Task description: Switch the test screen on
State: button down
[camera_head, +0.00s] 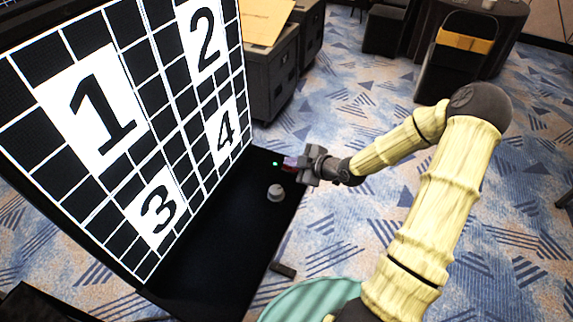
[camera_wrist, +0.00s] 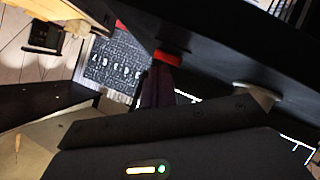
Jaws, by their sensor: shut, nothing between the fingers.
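The test screen (camera_head: 190,95) stands tilted at the left of the head view. It is lit and shows a white grid on black with white panels numbered 1 to 4. A black ledge (camera_head: 215,250) runs along its foot. My gripper (camera_head: 290,163) is shut and empty at the ledge's far right end. A small green light (camera_head: 275,163) glows just left of it. In the wrist view a red part (camera_wrist: 172,58) shows at the end of a dark purple piece. Whether my fingers touch it I cannot tell.
A grey knob (camera_head: 276,192) stands on the ledge nearer me; a pale cone (camera_wrist: 257,93) shows in the wrist view. Dark cases (camera_head: 270,75) stand behind the screen. A teal round surface (camera_head: 305,300) is at the bottom. Patterned carpet (camera_head: 330,240) is open right of the ledge.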

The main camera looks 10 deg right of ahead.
dwell(0.3)
jog(key=shift+s+d+r+p, duration=0.1)
jog(key=shift+d+r+p, duration=0.1)
jog(key=shift+r+p, duration=0.55)
jog(key=shift+r, duration=0.1)
jog(key=r+p, duration=0.2)
jog(key=r, duration=0.1)
jog(key=s+d+r+p, duration=0.1)
jog(key=p, duration=0.1)
jog(key=shift+d+r, duration=0.1)
jog(key=shift+r, duration=0.2)
dwell(0.4)
